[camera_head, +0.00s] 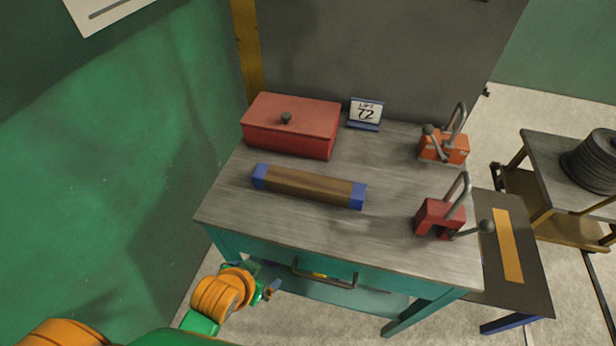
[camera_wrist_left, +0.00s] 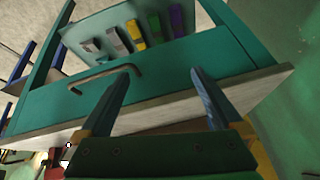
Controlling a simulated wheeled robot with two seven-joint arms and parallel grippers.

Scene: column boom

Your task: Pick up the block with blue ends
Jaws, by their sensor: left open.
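The block with blue ends (camera_head: 308,186) is a long brown bar with a blue cap on each end. It lies flat on the grey table top (camera_head: 255,215), in front of the red box, in the head view. My left gripper (camera_head: 270,286) is low at the table's front left, below the top's edge and apart from the block. In the left wrist view its two fingers (camera_wrist_left: 163,98) are spread with nothing between them, facing the teal drawer front (camera_wrist_left: 60,110). The block is not seen in the wrist view. My right gripper is not in view.
A red lidded box (camera_head: 290,128) and a small sign reading 72 (camera_head: 366,112) stand at the back. An orange shackled device (camera_head: 443,147) and a red one (camera_head: 438,217) stand at the right. A drawer handle (camera_head: 325,276) juts from the table's front.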

